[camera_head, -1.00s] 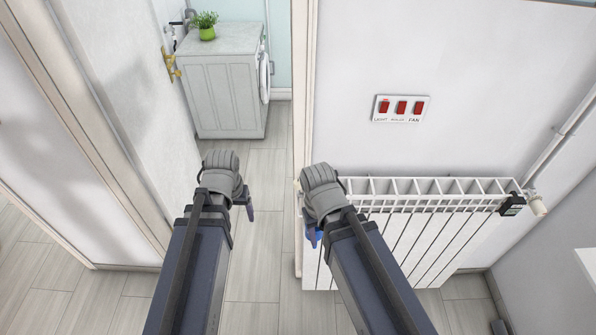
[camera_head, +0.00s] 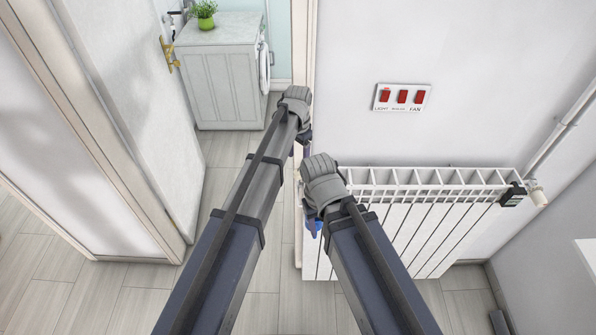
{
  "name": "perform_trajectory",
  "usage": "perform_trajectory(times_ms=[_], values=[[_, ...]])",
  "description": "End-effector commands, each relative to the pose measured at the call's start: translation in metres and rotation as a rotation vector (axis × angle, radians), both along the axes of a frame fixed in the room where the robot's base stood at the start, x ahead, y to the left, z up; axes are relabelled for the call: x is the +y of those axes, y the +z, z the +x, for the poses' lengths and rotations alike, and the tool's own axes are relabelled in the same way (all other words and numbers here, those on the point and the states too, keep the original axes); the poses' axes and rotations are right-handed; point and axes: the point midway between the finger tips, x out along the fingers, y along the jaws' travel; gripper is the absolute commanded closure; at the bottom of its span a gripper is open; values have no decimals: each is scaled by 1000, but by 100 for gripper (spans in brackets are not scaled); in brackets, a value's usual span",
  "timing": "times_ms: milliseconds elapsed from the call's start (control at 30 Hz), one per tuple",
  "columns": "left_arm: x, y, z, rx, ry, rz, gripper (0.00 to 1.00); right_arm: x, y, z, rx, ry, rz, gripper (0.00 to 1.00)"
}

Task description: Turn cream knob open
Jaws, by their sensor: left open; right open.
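A cream knob (camera_head: 538,197) sits at the right end of the white radiator (camera_head: 425,228), below a white pipe on the wall. A black piece (camera_head: 513,195) is on the radiator beside it. My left gripper (camera_head: 306,150) is stretched forward by the door frame, above and left of the radiator, well away from the knob; its fingers are mostly hidden behind the wrist. My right gripper (camera_head: 314,226) is in front of the radiator's left end, also far left of the knob. Its blue fingertips show only partly. Both grippers are open, with nothing seen in them.
A switch panel (camera_head: 402,97) with red switches is on the wall above the radiator. A doorway left of it shows a white washer cabinet (camera_head: 222,78) with a green potted plant (camera_head: 204,13). An open door (camera_head: 150,110) stands at left. The floor (camera_head: 265,262) is bare.

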Motion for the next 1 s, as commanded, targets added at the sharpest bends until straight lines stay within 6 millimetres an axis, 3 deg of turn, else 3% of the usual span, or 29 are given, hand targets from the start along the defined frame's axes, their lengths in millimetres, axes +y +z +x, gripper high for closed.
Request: perform_trajectory(times_ms=[600,1000], values=[[0,-71,0,-1,3,-1,28,0,-71,0,0,13,-3,50],[0,-74,0,-1,2,-1,28,0,-74,0,1,14,-2,50]])
